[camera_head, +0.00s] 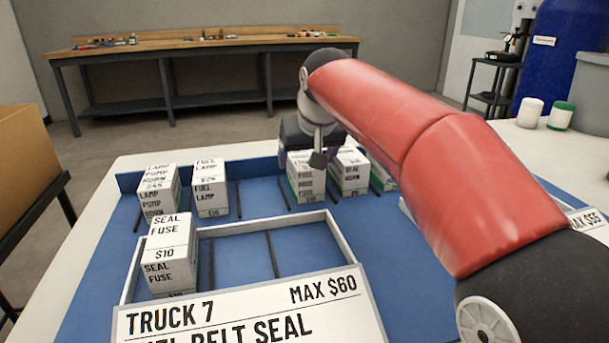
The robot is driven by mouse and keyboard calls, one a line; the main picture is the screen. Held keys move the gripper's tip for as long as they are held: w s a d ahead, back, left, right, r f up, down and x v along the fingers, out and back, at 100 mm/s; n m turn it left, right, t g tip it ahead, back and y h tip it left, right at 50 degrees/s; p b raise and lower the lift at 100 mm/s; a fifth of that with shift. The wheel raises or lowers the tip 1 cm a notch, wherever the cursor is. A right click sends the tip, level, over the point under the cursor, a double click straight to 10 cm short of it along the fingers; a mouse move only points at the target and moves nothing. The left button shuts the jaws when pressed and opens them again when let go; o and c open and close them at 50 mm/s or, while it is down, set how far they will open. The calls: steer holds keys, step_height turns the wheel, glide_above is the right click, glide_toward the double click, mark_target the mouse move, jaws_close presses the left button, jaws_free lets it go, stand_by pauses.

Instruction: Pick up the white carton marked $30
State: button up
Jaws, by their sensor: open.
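No price of $30 is readable in this view. My gripper (300,158) is open, pointing down at the top of a white carton (306,182) in the back row. The gripper hides that carton's top, and its small print and price are too blurred to read. I cannot tell if the fingers touch it. Just to its right stands another white carton (352,174), its price also unreadable. A further carton (382,178) is mostly hidden behind my red arm.
A SEAL FUSE carton marked $10 (168,250) stands in the front tray (334,232), labelled TRUCK 7, MAX $60. The tray's middle is empty. Dark dividers separate lanes on the blue mat.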

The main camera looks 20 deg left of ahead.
mark_target(305, 160)
steer(key=x, duration=0.3)
steer(key=shift+a, duration=0.1)
steer(key=c, duration=1.2)
steer(key=shift+c, duration=0.3)
steer(key=shift+r, duration=0.15)
